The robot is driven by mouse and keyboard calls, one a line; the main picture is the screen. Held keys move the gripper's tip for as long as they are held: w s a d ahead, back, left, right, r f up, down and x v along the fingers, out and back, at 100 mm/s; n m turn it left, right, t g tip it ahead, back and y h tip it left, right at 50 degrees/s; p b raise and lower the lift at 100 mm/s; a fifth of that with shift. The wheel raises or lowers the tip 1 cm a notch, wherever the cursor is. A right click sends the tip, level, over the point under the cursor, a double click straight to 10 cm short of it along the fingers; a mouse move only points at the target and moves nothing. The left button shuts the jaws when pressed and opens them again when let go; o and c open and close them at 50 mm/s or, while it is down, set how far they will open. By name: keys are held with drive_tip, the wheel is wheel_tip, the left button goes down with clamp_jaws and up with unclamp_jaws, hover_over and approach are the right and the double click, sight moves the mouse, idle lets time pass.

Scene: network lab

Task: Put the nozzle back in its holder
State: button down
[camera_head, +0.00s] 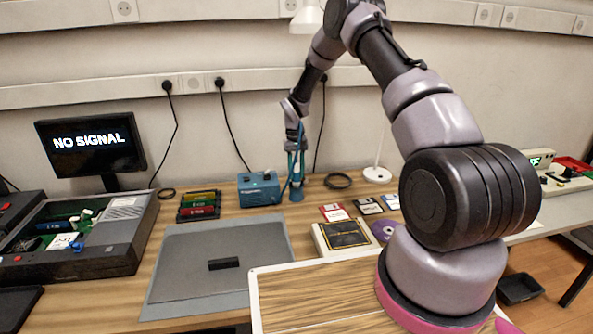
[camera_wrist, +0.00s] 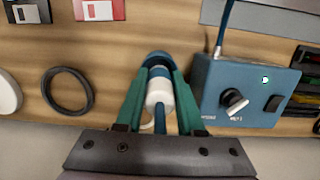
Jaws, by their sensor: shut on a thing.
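The nozzle (camera_wrist: 160,92), with a white collar and blue parts, is between the green fingers of my gripper (camera_wrist: 158,78). My gripper is shut on it. In the head view my gripper (camera_head: 296,168) points straight down at the back of the desk, right of the blue station box (camera_head: 259,189). The blue holder (camera_head: 296,194) stands directly below the fingertips. In the wrist view the holder's rounded blue rim (camera_wrist: 157,57) shows just beyond the nozzle. The fingers hide most of the nozzle in the head view, and I cannot tell whether its tip is inside the holder.
The station box, with a knob (camera_wrist: 233,101) and a blue cable, is close beside my gripper. A black ring (camera_head: 338,181) and floppy disks (camera_head: 334,212) lie to the right. A grey mat (camera_head: 185,285) covers the desk in front. The wall is close behind.

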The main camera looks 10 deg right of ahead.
sight(297, 163)
drive_tip(key=shift+f, duration=0.65)
drive_tip(key=shift+f, duration=0.5)
idle(0.7)
drive_tip(key=shift+c, duration=2.2)
unclamp_jaws()
drive_tip(key=shift+o, duration=0.3)
drive_tip(key=shift+o, duration=0.9)
drive_tip(key=shift+r, duration=4)
